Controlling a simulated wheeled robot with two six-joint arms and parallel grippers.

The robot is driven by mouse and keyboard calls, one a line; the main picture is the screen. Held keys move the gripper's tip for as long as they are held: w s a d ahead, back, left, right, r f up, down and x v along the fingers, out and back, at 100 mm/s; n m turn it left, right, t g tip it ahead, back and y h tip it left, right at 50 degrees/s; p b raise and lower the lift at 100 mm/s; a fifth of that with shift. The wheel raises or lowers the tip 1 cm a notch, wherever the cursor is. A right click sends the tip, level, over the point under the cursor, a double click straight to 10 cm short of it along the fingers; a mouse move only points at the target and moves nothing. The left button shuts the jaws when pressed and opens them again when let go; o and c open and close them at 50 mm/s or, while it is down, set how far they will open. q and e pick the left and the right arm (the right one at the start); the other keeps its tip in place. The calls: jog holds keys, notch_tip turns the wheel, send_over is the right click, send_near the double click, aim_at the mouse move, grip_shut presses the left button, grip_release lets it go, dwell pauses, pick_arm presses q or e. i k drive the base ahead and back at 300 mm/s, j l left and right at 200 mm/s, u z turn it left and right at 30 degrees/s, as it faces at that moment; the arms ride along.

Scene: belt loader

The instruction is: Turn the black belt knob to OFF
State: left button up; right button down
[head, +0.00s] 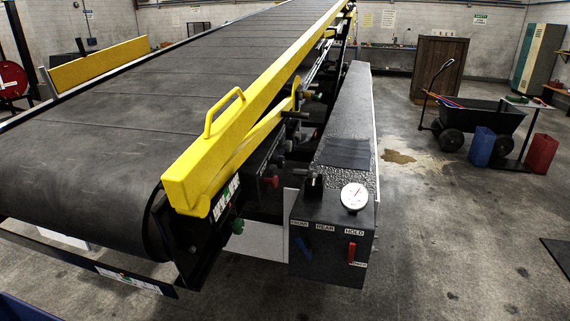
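A small black knob (313,184) stands on top of the dark control box (325,215) at the front end of the belt loader. It is left of a round white gauge (354,196). It may be the belt knob; no belt or OFF label is readable here, and its setting cannot be told. The box's front face has a blue lever (301,245) and a red lever (351,252) under labels reading FRONT, REAR and HOLD. Neither of my grippers is in view.
The wide black conveyor belt (120,130) with a yellow rail (250,110) fills the left. A green knob (237,226) and a red knob (270,181) sit left of the box. A black cart (478,118), blue can (482,147) and red can (541,153) stand right. Floor before the box is clear.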

aim_at(280, 162)
jog(key=i+l, duration=0.15)
jog(key=l, duration=0.2)
jog(key=i+l, duration=0.1)
jog(key=l, duration=0.25)
jog(key=i+l+u, duration=0.1)
jog(key=l, duration=0.25)
jog(key=i+l, duration=0.2)
jog(key=l, duration=0.15)
jog(key=i+l, duration=0.1)
jog(key=l, duration=0.25)
jog(key=u, duration=0.05)
